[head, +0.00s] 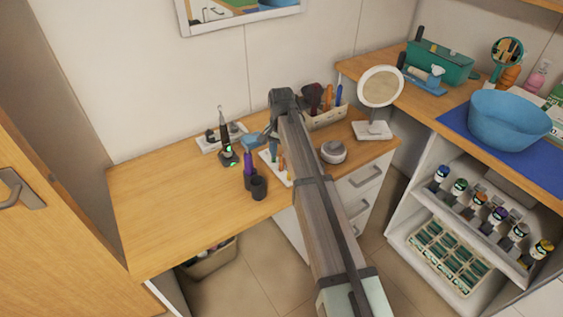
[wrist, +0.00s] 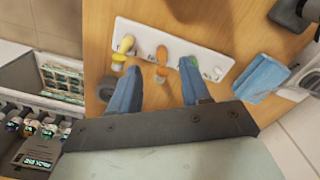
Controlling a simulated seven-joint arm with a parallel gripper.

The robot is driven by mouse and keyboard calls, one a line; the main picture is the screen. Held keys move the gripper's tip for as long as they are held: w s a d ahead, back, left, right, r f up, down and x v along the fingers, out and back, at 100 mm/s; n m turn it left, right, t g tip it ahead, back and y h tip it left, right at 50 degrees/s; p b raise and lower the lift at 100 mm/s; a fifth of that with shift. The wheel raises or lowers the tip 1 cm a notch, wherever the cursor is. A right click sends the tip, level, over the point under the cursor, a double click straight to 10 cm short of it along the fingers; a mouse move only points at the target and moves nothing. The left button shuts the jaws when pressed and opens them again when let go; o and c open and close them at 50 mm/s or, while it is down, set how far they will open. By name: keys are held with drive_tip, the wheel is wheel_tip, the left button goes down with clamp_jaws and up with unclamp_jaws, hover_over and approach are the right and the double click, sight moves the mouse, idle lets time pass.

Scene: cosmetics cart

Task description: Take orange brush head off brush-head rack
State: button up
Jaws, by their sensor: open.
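The white brush-head rack (wrist: 204,50) lies on the wooden counter in the wrist view. The orange head shows between the fingertips; I cannot tell the height gap. In the head view my arm hides part of the rack (head: 268,158).
The counter's left part is clear.

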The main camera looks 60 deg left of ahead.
sight(281, 158)
wheel_tip(281, 158, down, 5)
drive_tip(key=shift+a, duration=0.1)
clamp_jaws()
idle(0.6)
